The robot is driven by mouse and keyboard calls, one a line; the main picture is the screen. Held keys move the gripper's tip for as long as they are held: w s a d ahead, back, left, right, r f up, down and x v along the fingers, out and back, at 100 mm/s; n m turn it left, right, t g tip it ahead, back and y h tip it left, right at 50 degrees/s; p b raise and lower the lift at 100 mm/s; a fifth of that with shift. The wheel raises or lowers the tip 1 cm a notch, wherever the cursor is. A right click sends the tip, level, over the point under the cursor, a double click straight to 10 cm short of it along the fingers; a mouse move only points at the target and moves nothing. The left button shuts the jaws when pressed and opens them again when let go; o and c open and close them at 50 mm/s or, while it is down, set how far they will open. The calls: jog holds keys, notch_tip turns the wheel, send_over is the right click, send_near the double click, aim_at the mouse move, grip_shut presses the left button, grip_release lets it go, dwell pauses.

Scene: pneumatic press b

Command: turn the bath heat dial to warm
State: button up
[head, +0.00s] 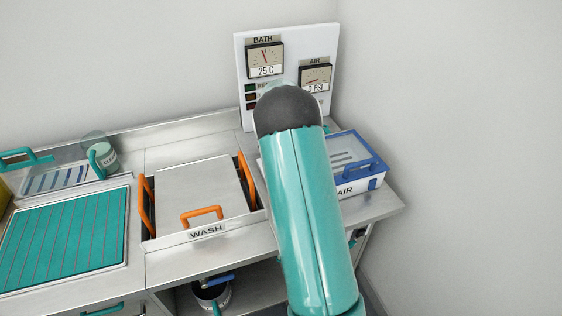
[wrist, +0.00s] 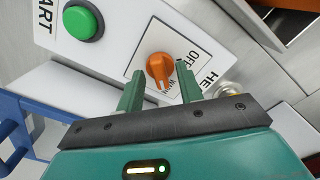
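In the wrist view the heat dial is a small orange knob (wrist: 160,67) on a white square plate, with OFF lettering beside it and partly hidden smaller lettering near its lower side. HEAT is printed past the plate. The knob's narrow end points toward the bottom of the picture; its exact setting is hard to read. My gripper (wrist: 158,82) is open, with one green finger on each side of the knob's lower part. I cannot tell whether either finger touches it. In the head view my arm hides the dial and gripper. The BATH gauge (head: 265,59) reads 25 C.
A green START button (wrist: 83,22) is left of the dial. The AIR gauge (head: 315,78) is beside the BATH gauge. The WASH bath (head: 195,190) has a lid with orange handles. A blue-lidded AIR box (head: 374,184) stands right of my arm. A wall closes off the right.

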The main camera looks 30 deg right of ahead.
notch_tip(320, 180, up, 14)
jog(key=shift+f, duration=0.2)
dwell(0.5)
jog(key=s+a+r+n+t, duration=0.2)
jog(key=s+a+r+n, duration=0.1)
jog(key=s+a+r, duration=0.5)
jog(key=s+a+r+n+t, duration=0.1)
jog(key=s+a+r+n, duration=0.3)
jog(key=a, duration=0.6)
jog(key=s+a+n+t, duration=0.1)
jog(key=s+a+n, duration=0.1)
jog(key=s+a, duration=0.3)
jog(key=s+a+f+n+t, duration=0.1)
jog(key=s+a+n, duration=0.2)
jog(key=s, duration=0.9)
jog(key=shift+s+a+t, duration=0.3)
jog(key=shift+s+a, duration=0.05)
jog(key=shift+a, duration=0.8)
